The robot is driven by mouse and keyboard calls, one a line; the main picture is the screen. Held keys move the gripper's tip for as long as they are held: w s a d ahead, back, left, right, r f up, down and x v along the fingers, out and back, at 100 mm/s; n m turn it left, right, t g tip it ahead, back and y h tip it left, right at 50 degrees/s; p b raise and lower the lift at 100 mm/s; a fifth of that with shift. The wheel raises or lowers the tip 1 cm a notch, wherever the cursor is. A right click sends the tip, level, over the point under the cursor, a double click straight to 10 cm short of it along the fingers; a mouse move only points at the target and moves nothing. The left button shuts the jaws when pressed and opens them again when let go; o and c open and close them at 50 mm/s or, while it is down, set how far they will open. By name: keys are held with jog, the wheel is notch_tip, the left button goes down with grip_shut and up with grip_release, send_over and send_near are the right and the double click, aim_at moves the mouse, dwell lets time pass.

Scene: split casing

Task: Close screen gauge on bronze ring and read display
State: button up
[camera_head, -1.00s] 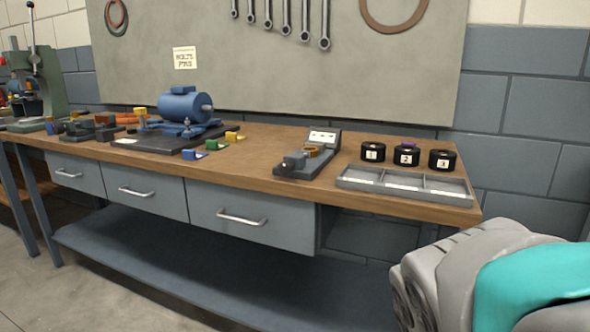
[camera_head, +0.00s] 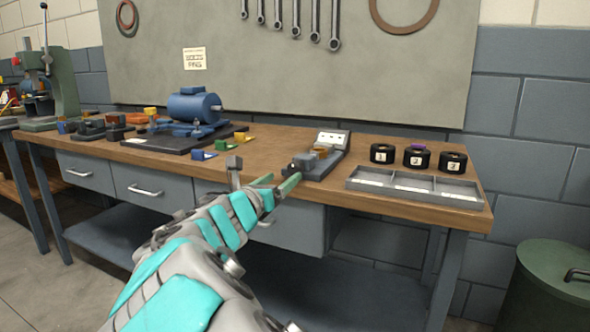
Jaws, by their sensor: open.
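The screen gauge (camera_head: 318,168) is a dark grey device with a pale display panel (camera_head: 332,139) at its back, standing on the bench right of centre. The bronze ring (camera_head: 322,152) sits on the gauge, in front of the display and partly hidden by a grey block. What the display reads is too small to tell. My gripper (camera_head: 264,171) is open and empty at the bench's front edge, just left of the gauge. Its right finger is close to the gauge's front end; I cannot tell whether they touch.
A grey three-part tray (camera_head: 414,197) lies right of the gauge, with three numbered black cylinders (camera_head: 417,156) behind it. A blue motor (camera_head: 194,106) on a dark plate and small coloured blocks (camera_head: 204,155) stand to the left. A green bin (camera_head: 549,285) is at the lower right.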

aim_at(293, 170)
jog(key=x, duration=0.7)
jog(key=shift+w+d+f, duration=0.1)
jog(key=shift+w+d, duration=0.05)
jog(key=shift+w, duration=0.15)
jog(key=shift+c, duration=0.2)
grip_shut()
